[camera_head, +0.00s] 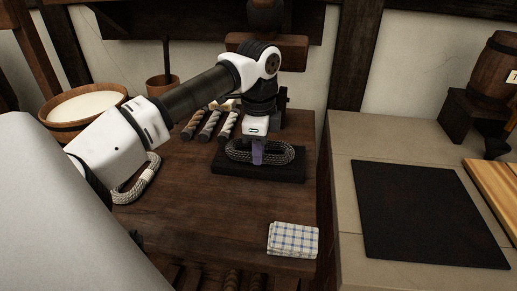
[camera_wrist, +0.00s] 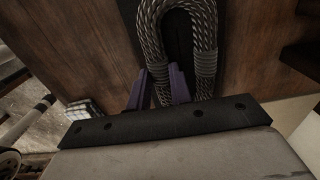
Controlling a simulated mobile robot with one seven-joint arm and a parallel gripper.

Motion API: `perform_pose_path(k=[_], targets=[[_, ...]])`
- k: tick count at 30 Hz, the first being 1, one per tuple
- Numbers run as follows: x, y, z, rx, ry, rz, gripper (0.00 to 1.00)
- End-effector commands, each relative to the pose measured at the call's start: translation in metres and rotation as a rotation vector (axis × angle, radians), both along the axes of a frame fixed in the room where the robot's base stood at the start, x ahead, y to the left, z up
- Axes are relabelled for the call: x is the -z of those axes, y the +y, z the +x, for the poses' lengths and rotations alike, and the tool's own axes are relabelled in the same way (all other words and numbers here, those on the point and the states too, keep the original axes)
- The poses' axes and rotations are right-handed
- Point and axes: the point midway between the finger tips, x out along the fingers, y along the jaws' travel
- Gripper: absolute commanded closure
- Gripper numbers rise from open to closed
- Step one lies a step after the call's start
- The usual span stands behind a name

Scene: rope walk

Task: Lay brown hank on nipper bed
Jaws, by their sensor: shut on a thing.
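The brown hank (camera_head: 282,153), a loop of dark and tan braided rope bound with cord, is at the dark flat block (camera_head: 285,173) on the wooden table, which looks like the nipper bed. My gripper (camera_head: 257,158) points down with purple fingers shut on the near side of the hank. In the wrist view the hank (camera_wrist: 205,35) loops away from my gripper (camera_wrist: 158,85) above a dark strip. I cannot tell whether the hank touches the block or hangs just above it. A second, paler hank (camera_head: 147,180) lies at the left, partly hidden by my arm.
Several rope-wrapped rods (camera_head: 210,124) lie behind the block to the left. A wooden tub (camera_head: 85,110) stands at the back left. A checked cloth (camera_head: 293,239) lies at the front right of the table. A black mat (camera_head: 425,210) covers part of the right counter.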

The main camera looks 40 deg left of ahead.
Motion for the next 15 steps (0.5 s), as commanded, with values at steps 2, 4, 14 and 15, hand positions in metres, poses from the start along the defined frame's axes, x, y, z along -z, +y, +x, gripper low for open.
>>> perform_pose_path(k=[2,4,14,15], targets=[[0.0043,0.0002,0.0000,0.000,0.000,0.000,1.00],[0.0023,0.0002,0.0000,0.000,0.000,0.000,0.70],[0.0022,0.0002,0.0000,0.000,0.000,0.000,0.57],[0.0015,0.0002,0.0000,0.000,0.000,0.000,0.57]])
